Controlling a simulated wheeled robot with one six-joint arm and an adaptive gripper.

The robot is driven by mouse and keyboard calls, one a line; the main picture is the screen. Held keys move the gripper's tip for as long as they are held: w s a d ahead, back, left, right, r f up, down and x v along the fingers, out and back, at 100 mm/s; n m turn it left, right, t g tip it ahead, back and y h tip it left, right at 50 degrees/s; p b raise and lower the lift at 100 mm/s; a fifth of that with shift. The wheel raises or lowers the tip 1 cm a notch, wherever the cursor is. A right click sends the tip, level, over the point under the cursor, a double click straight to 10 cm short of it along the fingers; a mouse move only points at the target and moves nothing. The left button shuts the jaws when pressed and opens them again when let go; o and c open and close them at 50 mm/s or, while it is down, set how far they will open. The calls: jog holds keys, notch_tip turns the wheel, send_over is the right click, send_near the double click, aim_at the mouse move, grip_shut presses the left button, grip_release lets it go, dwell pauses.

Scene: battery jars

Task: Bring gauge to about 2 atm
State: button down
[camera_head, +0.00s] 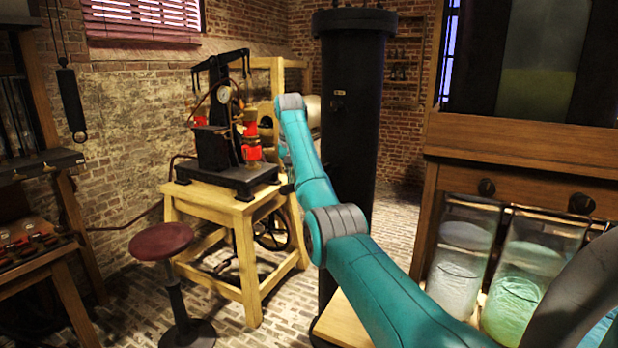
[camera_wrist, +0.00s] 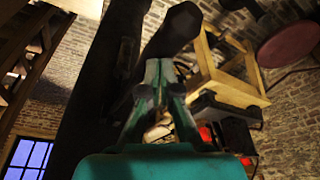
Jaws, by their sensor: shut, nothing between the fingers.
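The gauge (camera_head: 224,94) is a small round white dial on a dark press-like apparatus (camera_head: 213,150), standing on a wooden table at the back left. It is too small for me to read its needle or figures. My gripper (camera_wrist: 161,68) shows in the wrist view with its teal and dark fingers together and nothing between them. It is apart from the gauge, which I cannot make out in the wrist view. In the head view my teal arm reaches up toward the middle, and the gripper's fingertips cannot be made out there.
A tall black cylinder (camera_head: 349,110) stands right of the apparatus. A round red stool (camera_head: 161,241) stands before the wooden table (camera_head: 244,225). Brick floor shows between stool and table.

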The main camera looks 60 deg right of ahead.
jog(key=x, duration=0.3)
jog(key=a+x, duration=0.1)
jog(key=x, duration=0.1)
jog(key=shift+s+f, duration=0.3)
jog(key=shift+s, duration=0.05)
jog(key=v, duration=0.2)
jog(key=d+v, duration=0.1)
jog(key=v, duration=0.2)
jog(key=w+v, duration=0.1)
jog(key=v, duration=0.2)
jog(key=shift+d+r, duration=0.3)
jog(key=shift+r, duration=0.1)
jog(key=shift+r, duration=0.15)
jog(key=shift+w+d+v, duration=0.15)
jog(key=shift+v, duration=0.75)
jog(key=shift+w+d+v, duration=0.1)
jog(key=shift+d+v, duration=0.1)
jog(key=shift+v, duration=0.75)
jog(key=shift+r, duration=0.1)
